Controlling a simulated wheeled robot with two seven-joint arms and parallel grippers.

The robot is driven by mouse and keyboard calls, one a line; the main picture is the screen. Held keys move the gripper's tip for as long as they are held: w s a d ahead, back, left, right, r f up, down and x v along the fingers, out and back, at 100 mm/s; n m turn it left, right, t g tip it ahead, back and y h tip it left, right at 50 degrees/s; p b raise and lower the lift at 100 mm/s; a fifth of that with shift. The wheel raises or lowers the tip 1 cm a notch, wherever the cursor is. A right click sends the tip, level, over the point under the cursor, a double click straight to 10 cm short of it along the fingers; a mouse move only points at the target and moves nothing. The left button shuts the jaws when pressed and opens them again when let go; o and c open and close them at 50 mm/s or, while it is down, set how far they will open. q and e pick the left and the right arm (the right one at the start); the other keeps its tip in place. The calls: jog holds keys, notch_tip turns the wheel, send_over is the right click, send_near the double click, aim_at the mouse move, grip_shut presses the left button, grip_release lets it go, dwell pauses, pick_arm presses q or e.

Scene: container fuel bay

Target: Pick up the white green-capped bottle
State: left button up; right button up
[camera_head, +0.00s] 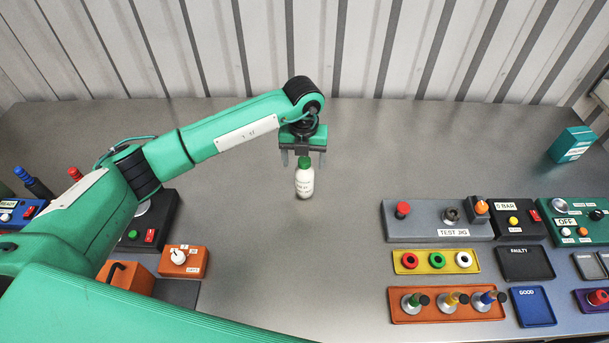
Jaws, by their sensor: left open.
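The white bottle (305,184) with a green cap (304,161) stands upright on the grey metal table, near the middle of the head view. Its label text is too small to read. My left gripper (303,160) points down just above and behind it, with its two fingers apart. One finger shows on each side of the cap. I cannot tell whether the fingers touch the bottle; the jaws look open and nothing is lifted. My right gripper does not show.
A grey test jig (437,221), a yellow tray (436,262) with rings and an orange tray (447,305) with fittings lie at the right. A green box (571,144) stands at the far right. Control boxes are at the left. The table around the bottle is clear.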

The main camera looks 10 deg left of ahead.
aim_at(304, 169)
pick_arm(q)
notch_tip(304, 169, down, 3)
jog(key=shift+d+f+p, duration=0.1)
jog(key=shift+p, duration=0.8)
jog(key=shift+f, duration=0.4)
jog(key=shift+c, duration=0.2)
jog(key=c, duration=1.1)
jog(key=shift+c, duration=0.3)
jog(key=shift+w+r, duration=0.1)
jog(key=shift+r, duration=0.05)
